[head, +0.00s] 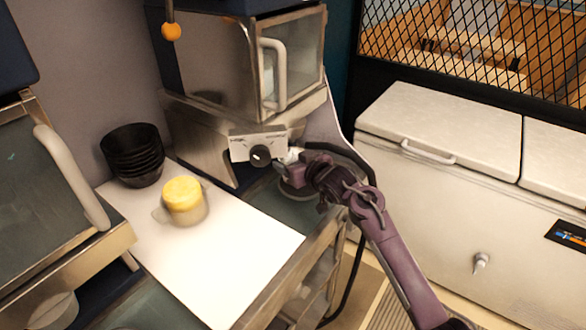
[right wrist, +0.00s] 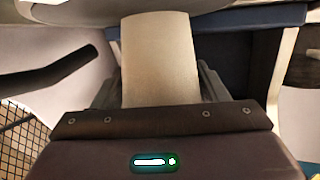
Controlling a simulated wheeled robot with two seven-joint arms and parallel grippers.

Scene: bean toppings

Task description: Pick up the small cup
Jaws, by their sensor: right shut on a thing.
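My right gripper (head: 287,167) is at the right of the counter, below and in front of the metal oven-like machine. In the right wrist view a pale, plain, slightly tapered small cup (right wrist: 160,62) stands between the two fingers, and the gripper is shut on it. In the head view the cup is mostly hidden by the gripper; only a small whitish part shows. I cannot tell what is in the cup. My left gripper is not in view.
A clear container with yellow contents (head: 183,199) stands on the white board (head: 225,255). A stack of black bowls (head: 133,153) is behind it at left. The machine with a black knob (head: 261,156) is close to my gripper. A white chest freezer (head: 440,130) stands at right.

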